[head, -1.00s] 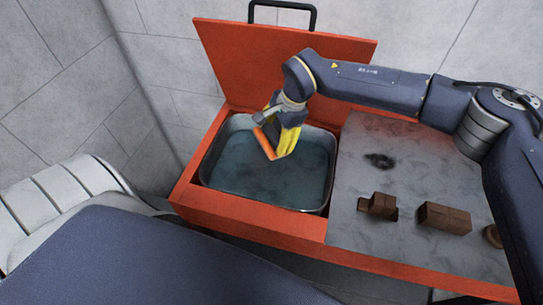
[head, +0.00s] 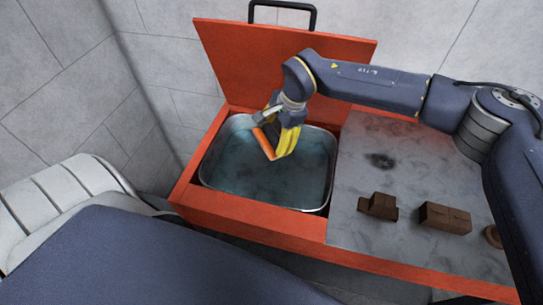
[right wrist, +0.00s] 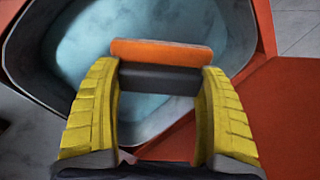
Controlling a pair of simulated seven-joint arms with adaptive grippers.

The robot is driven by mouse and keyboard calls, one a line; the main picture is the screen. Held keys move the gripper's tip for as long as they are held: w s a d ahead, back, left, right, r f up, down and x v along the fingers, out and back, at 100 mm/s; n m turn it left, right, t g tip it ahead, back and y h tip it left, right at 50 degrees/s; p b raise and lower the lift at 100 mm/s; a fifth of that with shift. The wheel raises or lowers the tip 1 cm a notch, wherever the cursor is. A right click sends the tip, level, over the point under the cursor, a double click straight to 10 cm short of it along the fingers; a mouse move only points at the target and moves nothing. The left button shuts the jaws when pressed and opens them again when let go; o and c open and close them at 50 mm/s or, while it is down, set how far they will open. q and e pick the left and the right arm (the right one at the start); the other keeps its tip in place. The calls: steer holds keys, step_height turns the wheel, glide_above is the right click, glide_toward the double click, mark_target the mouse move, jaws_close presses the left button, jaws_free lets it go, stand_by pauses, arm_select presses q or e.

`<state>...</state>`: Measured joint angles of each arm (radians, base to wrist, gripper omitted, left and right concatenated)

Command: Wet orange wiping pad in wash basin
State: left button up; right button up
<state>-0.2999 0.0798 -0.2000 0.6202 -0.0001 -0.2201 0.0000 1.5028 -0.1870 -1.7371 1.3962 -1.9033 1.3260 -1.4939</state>
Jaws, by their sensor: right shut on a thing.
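The orange wiping pad (head: 264,143) is in my right gripper (head: 278,145), over the wash basin (head: 225,191). In the right wrist view the pad (right wrist: 162,53) shows as an orange strip on a dark block (right wrist: 158,80), between the yellow fingers of my right gripper (right wrist: 158,90). The basin is a metal tub with bluish water (head: 240,170); it also shows in the right wrist view (right wrist: 70,100). I cannot tell whether the pad touches the water. My left gripper is not in view.
The basin sits in an orange cabinet with its lid (head: 225,60) raised at the back. A grey stone top (head: 350,230) right of it holds brown blocks (head: 445,217), a round brown piece (head: 492,236) and a dark smudge (head: 381,161).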

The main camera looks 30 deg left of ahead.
mark_target(272, 133)
steer(key=shift+r, duration=0.2)
stand_by(0.4)
steer(key=shift+r, duration=1.85)
